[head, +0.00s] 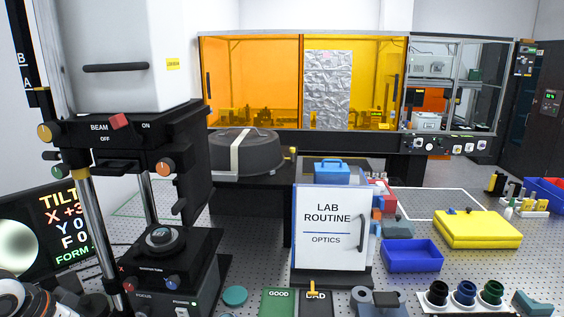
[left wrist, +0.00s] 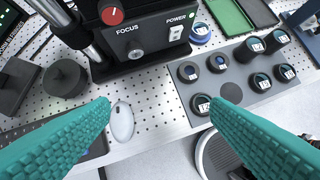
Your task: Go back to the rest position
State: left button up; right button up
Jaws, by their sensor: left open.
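My left gripper (left wrist: 163,103) shows in the left wrist view as two teal ribbed fingers spread wide apart. It is open, with nothing between the fingers. Below it are the perforated bench top and a white computer mouse (left wrist: 122,122) near the left fingertip. A grey tray (left wrist: 233,88) with several dark round holders lies beyond the right fingertip. In the head view, a part of my left arm shows at the lower left corner, but its fingers do not. My right gripper is in neither view.
The interferometer (head: 130,150) stands at the left, its focus box (left wrist: 135,40) close ahead in the wrist view. A monitor (head: 45,235) is behind my arm. A LAB ROUTINE board (head: 330,255), blue bin (head: 411,255) and yellow case (head: 478,229) stand on the bench.

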pick_arm(q)
jog(key=s+d+f+m+g, duration=0.1)
jog(key=s+d+f, duration=0.9)
jog(key=d+f, duration=0.45)
jog(key=s+d+f+n+g+y, duration=0.1)
jog(key=s+d+n, duration=0.1)
jog(key=s, duration=0.5)
jog(key=s+d+f+n+y, duration=0.1)
jog(key=s+f+n, duration=0.1)
jog(key=s, duration=0.4)
notch_tip(320, 180, down, 27)
jog(key=g+b, duration=0.1)
jog(key=b, duration=0.3)
jog(key=s+a+f+b, duration=0.1)
jog(key=s+f, duration=0.7)
jog(key=f, duration=0.3)
jog(key=s+a+f+g+b, duration=0.1)
jog(key=s+a+f+b, duration=0.1)
jog(key=s+f, duration=0.7)
notch_tip(320, 180, down, 2)
jog(key=shift+s+f+m, duration=0.1)
jog(key=shift+s+m, duration=0.1)
jog(key=shift+m, duration=0.1)
